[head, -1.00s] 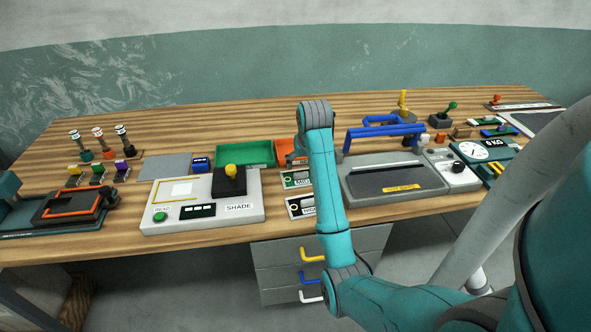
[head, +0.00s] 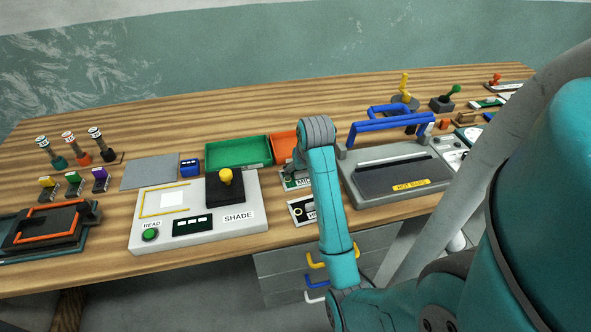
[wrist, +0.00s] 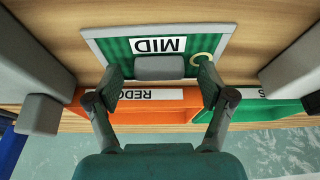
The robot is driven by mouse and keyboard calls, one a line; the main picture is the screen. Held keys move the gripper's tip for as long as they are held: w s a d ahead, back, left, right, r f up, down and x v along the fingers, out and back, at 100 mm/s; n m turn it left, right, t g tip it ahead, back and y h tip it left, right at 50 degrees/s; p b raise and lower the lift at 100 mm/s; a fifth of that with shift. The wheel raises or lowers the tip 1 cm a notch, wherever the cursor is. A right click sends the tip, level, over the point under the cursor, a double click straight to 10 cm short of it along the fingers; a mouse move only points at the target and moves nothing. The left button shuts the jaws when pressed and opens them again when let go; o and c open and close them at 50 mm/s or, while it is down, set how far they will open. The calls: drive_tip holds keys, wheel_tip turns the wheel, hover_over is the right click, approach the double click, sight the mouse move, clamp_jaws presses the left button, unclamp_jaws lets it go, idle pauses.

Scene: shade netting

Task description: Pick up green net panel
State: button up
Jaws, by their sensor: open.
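The green net panel (wrist: 120,47) lies flat on the bench in a grey frame, with a white MID label, a pale ring and a raised grey grip block (wrist: 160,68). My gripper (wrist: 160,72) is open in the wrist view, with one finger on each side of the grip block; I cannot tell whether they touch it. In the head view the green net panel (head: 291,184) is partly covered by my arm, and the gripper's fingertips are hidden.
An orange tray (head: 283,145), labelled REDO in the wrist view, and a green tray (head: 238,151) stand behind the panel. A second framed panel (head: 300,212) lies in front. The SHADE reader (head: 238,218) is left; a blue-handled machine (head: 395,182) is right.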

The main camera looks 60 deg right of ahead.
drive_tip(key=shift+f, duration=0.1)
drive_tip(key=c, duration=1.2)
drive_tip(key=shift+c, duration=0.2)
